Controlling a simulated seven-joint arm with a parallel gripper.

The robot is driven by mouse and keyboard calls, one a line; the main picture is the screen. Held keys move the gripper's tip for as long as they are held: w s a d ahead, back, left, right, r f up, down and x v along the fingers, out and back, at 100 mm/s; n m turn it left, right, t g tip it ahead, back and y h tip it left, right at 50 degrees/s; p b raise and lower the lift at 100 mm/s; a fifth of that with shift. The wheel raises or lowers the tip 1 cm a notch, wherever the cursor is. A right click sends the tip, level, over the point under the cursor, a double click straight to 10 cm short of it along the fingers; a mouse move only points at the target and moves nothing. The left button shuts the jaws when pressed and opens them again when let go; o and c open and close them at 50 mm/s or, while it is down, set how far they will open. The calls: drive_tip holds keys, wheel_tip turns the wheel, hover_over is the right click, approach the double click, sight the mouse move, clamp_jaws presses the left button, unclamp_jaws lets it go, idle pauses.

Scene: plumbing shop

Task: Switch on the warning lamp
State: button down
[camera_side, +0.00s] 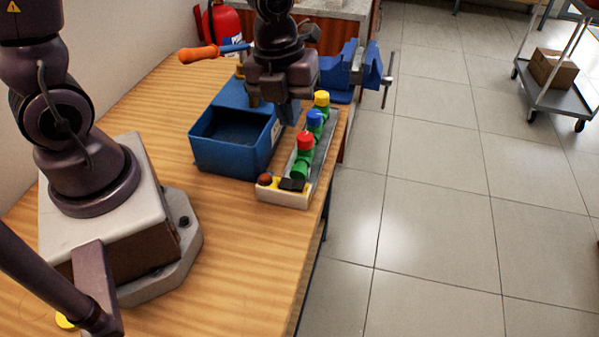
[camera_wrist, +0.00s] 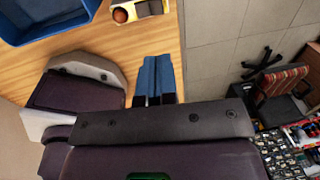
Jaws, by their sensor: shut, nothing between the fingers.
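A light-coloured tray (camera_side: 287,198) near the table's right edge has a yellow panel at its front end. On the panel are a dark red-brown dome (camera_side: 264,179), which looks like the warning lamp, and a black switch (camera_side: 291,184) to its right. The dome looks unlit; the switch position is too small to tell. The wrist view shows the dome (camera_wrist: 120,15) and switch (camera_wrist: 149,7) at its top edge.
A blue vise (camera_side: 355,70) and orange-handled tool (camera_side: 199,53) are behind.

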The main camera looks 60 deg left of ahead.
sight(300, 184)
drive_tip(key=f, duration=0.9)
drive_tip(key=w+d+f, duration=0.1)
drive_tip(key=f, duration=0.4)
drive_tip(key=shift+w+d, duration=0.1)
drive_tip(key=shift+d+f, duration=0.15)
drive_tip(key=shift+s+a+r, duration=0.35)
drive_tip(key=shift+s+a, duration=0.15)
drive_tip(key=shift+a, duration=0.1)
wheel_tip(300, 184, up, 14)
drive_tip(key=w+d, duration=0.1)
idle(0.6)
